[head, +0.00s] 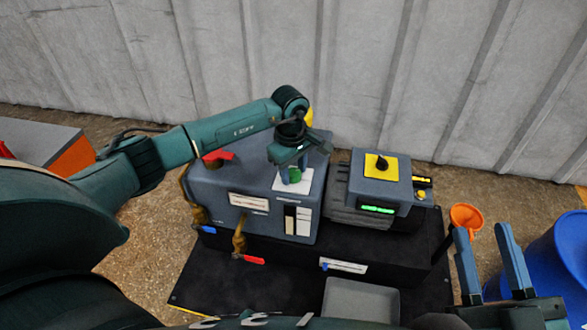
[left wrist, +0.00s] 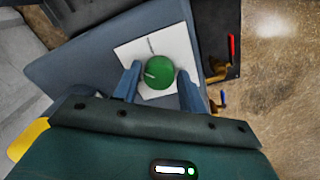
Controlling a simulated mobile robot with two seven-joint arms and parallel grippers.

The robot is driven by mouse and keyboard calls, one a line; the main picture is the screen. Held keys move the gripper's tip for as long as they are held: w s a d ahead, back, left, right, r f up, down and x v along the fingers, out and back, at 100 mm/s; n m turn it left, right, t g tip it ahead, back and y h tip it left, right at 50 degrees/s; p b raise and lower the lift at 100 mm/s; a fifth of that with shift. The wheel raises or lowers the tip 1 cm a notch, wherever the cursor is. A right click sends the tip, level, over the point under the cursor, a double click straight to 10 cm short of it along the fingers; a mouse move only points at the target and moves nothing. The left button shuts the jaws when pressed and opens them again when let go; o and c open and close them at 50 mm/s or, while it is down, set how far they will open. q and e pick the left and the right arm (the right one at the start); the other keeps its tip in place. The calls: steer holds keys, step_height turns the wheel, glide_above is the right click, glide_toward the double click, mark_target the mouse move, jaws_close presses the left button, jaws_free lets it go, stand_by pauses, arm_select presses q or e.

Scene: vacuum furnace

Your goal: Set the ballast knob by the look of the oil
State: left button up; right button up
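The green ballast knob (head: 295,175) sits on a white square plate (head: 306,183) on top of the blue-grey pump housing (head: 222,184). In the left wrist view the round knob (left wrist: 159,72) has a pale pointer line toward the picture's left, and the plate has a dark mark near its upper edge. On the housing's front is a panel with a dark strip (head: 290,219) beside a pale one (head: 304,221); I cannot tell the oil's look. My right gripper (head: 490,232) is open and empty.
A grey control box (head: 375,194) with a yellow-plated black dial and green display stands right of the pump. Red-handled (head: 250,260) and blue-handled (head: 203,229) valves stick out in front. A grey tray (head: 361,299), orange funnel (head: 466,216) and blue drum (head: 556,262) are nearby.

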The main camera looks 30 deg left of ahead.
arm_select(q)
steer(key=c, duration=0.6)
steer(key=shift+c, duration=0.2)
steer(key=shift+m, duration=0.3)
arm_select(e)
steer(key=shift+f, duration=0.1)
arm_select(q)
steer(key=shift+m, duration=0.5)
steer(key=m+b, duration=0.1)
steer(key=m, duration=0.6)
steer(key=shift+b, duration=0.35)
arm_select(e)
steer(key=shift+w+r+n+t+y, duration=0.2)
steer(key=shift+r+n+t+y, duration=0.2)
steer(key=shift+r+n+y, duration=0.45)
arm_select(q)
steer(key=shift+m, duration=0.3)
arm_select(e)
steer(key=shift+d+r, duration=0.1)
steer(key=shift+r, duration=0.15)
arm_select(q)
steer(key=o, duration=1)
steer(key=shift+c, duration=0.2)
